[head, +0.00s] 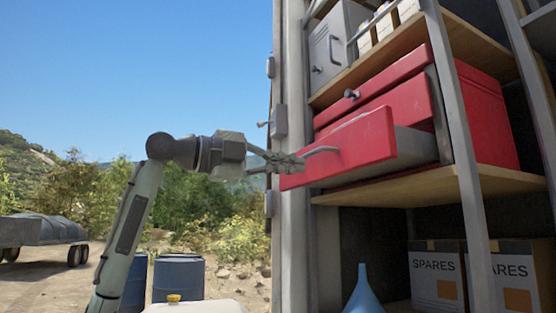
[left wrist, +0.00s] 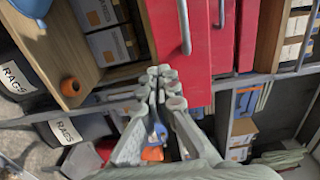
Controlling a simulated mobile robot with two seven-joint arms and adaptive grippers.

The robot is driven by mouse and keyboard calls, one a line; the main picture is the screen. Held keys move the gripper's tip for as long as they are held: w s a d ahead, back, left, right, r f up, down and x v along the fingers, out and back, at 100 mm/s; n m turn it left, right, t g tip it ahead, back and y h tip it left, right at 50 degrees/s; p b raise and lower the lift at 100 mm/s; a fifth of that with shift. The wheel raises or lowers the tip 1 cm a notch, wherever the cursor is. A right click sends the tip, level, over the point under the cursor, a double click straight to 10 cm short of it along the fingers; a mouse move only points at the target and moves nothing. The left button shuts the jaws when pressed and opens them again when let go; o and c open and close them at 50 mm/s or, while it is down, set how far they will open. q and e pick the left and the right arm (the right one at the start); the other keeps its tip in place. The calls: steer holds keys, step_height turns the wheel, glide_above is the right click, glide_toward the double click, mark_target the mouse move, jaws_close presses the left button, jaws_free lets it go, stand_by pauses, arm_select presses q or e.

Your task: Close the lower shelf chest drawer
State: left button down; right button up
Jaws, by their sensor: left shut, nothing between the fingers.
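The red chest (head: 485,125) stands on a wooden shelf in the rack. Its lower drawer (head: 362,145) is pulled out toward me, with its grey side wall showing. The lower drawer's bar handle (head: 321,151) is on its front. In the left wrist view, the drawer front (left wrist: 180,60) and handle (left wrist: 185,28) lie just above the fingers. My left gripper (head: 290,162) is shut and empty, at the left part of the drawer front, beside the handle; I cannot tell if it touches. It also shows in the left wrist view (left wrist: 160,85). My right gripper is not in view.
Grey rack posts (head: 458,130) stand in front of the chest, at right and left. Boxes marked SPARES (head: 437,275) and a blue funnel (head: 363,290) are below. Blue barrels (head: 178,278) stand at lower left. The space left of the rack is open.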

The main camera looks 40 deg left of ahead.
mark_target(339, 170)
arm_select(q)
steer(key=p+x, duration=0.1)
steer(key=x, duration=0.7)
steer(key=shift+w, duration=0.2)
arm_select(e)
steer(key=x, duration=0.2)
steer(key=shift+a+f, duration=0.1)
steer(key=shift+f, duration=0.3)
arm_select(q)
steer(key=shift+d, duration=0.1)
